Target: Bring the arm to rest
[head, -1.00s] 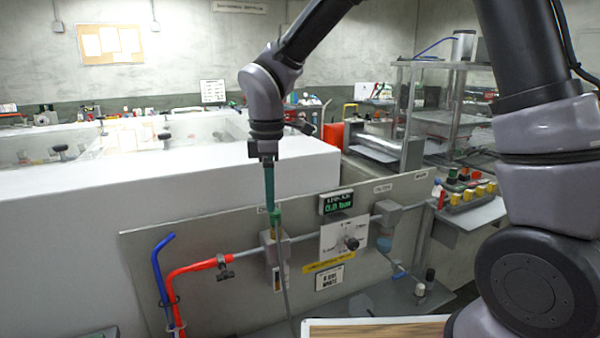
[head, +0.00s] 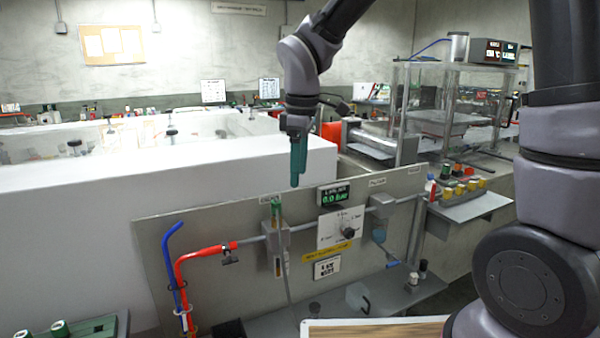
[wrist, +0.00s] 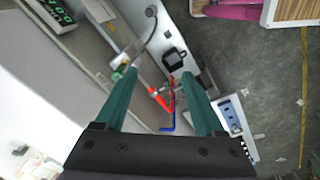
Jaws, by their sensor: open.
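My gripper (head: 297,184) hangs from the raised arm with its teal fingers pointing down, in front of the white bench and just above the panel's top edge. In the wrist view my gripper (wrist: 160,85) shows two teal fingers spread apart with nothing between them. The red and blue pipe ends show beyond the gap, farther away. The green-topped fitting (head: 276,208) on the grey panel (head: 215,285) stands to the lower left of the fingertips, apart from them.
A long white bench (head: 80,225) stands behind. Air above it is free.

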